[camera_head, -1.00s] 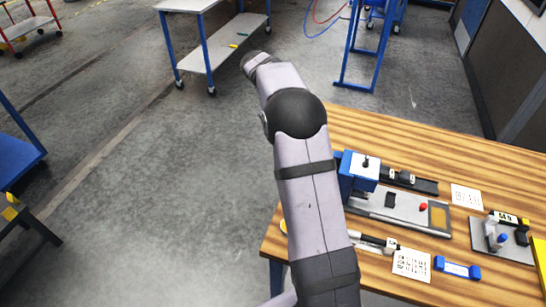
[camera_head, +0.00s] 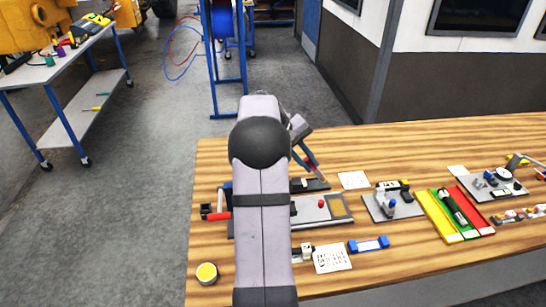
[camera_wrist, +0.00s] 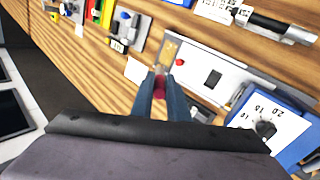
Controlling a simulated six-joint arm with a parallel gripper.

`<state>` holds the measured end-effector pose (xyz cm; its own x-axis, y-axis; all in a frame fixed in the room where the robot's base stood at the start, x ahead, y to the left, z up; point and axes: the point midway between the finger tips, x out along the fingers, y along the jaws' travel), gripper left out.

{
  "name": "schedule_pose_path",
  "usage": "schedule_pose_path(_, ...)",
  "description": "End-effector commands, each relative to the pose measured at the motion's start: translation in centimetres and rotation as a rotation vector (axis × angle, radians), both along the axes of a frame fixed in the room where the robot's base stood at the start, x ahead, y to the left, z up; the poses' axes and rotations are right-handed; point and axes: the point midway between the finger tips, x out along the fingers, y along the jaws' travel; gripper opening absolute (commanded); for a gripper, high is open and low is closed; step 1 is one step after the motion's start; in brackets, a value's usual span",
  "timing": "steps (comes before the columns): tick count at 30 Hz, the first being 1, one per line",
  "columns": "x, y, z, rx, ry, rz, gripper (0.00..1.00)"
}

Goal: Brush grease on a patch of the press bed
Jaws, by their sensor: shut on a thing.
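My gripper (camera_head: 310,160) points down behind the bed, partly hidden by my arm. In the wrist view my gripper (camera_wrist: 160,92) is shut on a dark red brush handle (camera_wrist: 159,88). The brush end appears near the patch in that view; I cannot tell whether it touches. A round tin with a yellow top (camera_head: 207,273) stands at the table's left front.
A white printed card (camera_head: 332,258) and a blue block (camera_head: 369,244) lie in front of the bed. A grey fixture plate (camera_head: 392,207) and green, red and yellow trays (camera_head: 440,224) stand to the right. Bare wood (camera_head: 400,148) lies at the back.

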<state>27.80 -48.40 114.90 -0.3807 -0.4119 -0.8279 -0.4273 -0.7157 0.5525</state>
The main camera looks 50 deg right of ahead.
Motion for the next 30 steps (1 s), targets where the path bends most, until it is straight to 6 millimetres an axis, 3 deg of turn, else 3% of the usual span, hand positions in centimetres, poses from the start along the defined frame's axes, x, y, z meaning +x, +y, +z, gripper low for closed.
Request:
schedule_pose_path(3, -2.6, -1.2, -0.7, -0.016, -0.014, -0.057, 0.0)
schedule_pose_path(9, -4.7, -2.1, -1.2, -0.031, -0.026, -0.101, 0.0)
schedule_pose_path(20, -4.9, -2.2, -1.9, -0.032, -0.027, -0.106, 0.0)
schedule_pose_path(30, -4.9, -2.2, -4.8, -0.031, -0.027, -0.104, 0.0)
